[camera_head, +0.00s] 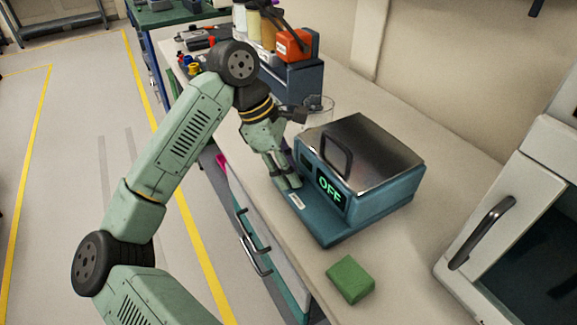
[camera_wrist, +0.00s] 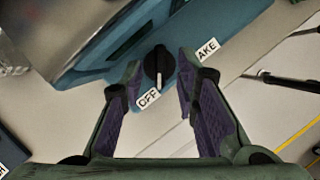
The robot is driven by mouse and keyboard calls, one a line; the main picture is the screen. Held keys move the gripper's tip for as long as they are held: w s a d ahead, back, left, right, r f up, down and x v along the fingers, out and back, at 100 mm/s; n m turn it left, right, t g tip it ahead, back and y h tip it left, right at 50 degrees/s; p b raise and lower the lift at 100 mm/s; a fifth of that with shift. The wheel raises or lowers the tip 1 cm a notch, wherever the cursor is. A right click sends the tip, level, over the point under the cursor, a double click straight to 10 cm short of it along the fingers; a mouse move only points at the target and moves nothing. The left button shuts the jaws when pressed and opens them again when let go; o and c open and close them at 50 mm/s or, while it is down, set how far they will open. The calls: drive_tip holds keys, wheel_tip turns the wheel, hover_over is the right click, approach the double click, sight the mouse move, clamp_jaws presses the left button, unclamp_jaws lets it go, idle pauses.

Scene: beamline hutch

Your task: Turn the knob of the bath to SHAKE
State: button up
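The bath (camera_head: 398,192) is a blue box with a steel lid on the bench, and its green display (camera_head: 329,190) reads OFF. Its black knob (camera_wrist: 157,66) shows in the wrist view on the blue front ledge, with its white pointer line toward the OFF label (camera_wrist: 148,98). A second label (camera_wrist: 207,49), showing only "AKE", is to the right, partly hidden by a finger. My gripper (camera_wrist: 160,72) is open, with one purple-padded finger on each side of the knob and small gaps visible. In the head view my gripper (camera_head: 289,183) reaches down at the bath's front and hides the knob.
A green block (camera_head: 350,279) lies on the bench in front of the bath. A glass beaker (camera_head: 319,108) stands close behind my gripper. An orange item (camera_head: 294,45) and bottles stand farther back. A white cabinet with a dark handle (camera_head: 481,232) is at right.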

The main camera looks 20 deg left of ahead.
clamp_jaws()
idle(0.3)
